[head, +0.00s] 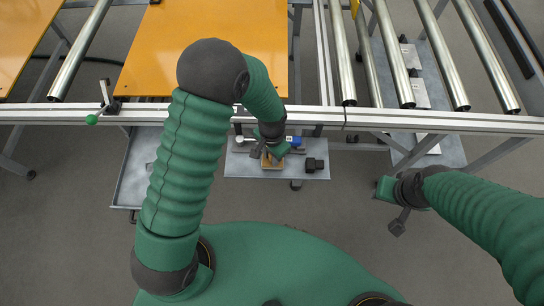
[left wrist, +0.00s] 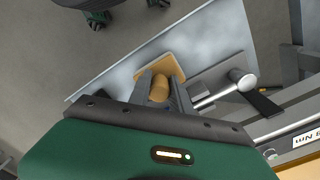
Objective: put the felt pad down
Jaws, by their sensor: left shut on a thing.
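The felt pad is a tan, flat block (left wrist: 175,66) with a round wooden grip (left wrist: 160,91), seen between the fingers in the left wrist view. In the head view the pad (head: 272,165) shows below my left gripper (head: 268,153), over a grey metal shelf (head: 240,168). My left gripper (left wrist: 160,92) is shut on the pad's grip. The fingers hide part of the pad, and I cannot tell whether its underside touches the shelf. My right gripper (head: 393,210) hangs over the floor at right, away from the pad; its finger gap is unclear.
A black block (head: 315,164) and a blue item (head: 294,141) are on the shelf near the pad. A long metal rail (head: 370,119) runs behind it, with steel rollers (head: 390,52) and an orange panel (head: 200,45) beyond. A grey tray (head: 137,165) is at left.

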